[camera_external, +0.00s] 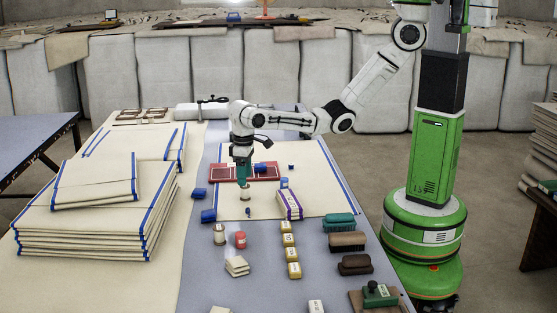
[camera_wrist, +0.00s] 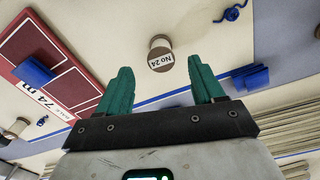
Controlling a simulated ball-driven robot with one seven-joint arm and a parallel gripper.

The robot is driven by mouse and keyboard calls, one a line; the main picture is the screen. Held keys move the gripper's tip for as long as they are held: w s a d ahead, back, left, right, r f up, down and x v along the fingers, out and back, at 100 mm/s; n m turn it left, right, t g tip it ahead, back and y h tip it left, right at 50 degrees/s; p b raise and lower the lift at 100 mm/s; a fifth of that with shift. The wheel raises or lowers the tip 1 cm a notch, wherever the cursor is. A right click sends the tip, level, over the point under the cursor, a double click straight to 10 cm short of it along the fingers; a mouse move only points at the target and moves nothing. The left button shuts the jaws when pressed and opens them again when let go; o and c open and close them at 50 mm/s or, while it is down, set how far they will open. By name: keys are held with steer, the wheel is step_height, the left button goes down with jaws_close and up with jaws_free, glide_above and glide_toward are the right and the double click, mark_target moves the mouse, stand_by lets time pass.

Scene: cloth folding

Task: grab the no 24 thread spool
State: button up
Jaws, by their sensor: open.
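The No 24 thread spool (camera_wrist: 160,54) stands on the cream cloth (camera_wrist: 115,22) in the wrist view, its white top label reading "No 24". My gripper (camera_wrist: 163,82) has two green fingers, spread open and empty, with the spool just beyond and between the fingertips. In the external view my gripper (camera_external: 243,184) points down over the cloth, and a small spool (camera_external: 245,194) shows right beneath it.
A red board (camera_external: 270,172) marked "74 m" lies beside the spool. Blue pieces (camera_external: 208,216), a purple-banded bundle (camera_external: 290,205), brushes (camera_external: 347,241) and other spools (camera_external: 219,234) lie around. Folded cloths (camera_external: 90,225) are stacked at left.

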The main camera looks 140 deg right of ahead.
mark_target(244, 188)
steer(key=shift+w+f, duration=0.1)
steer(key=shift+f, duration=2.6)
steer(key=c, duration=1.1)
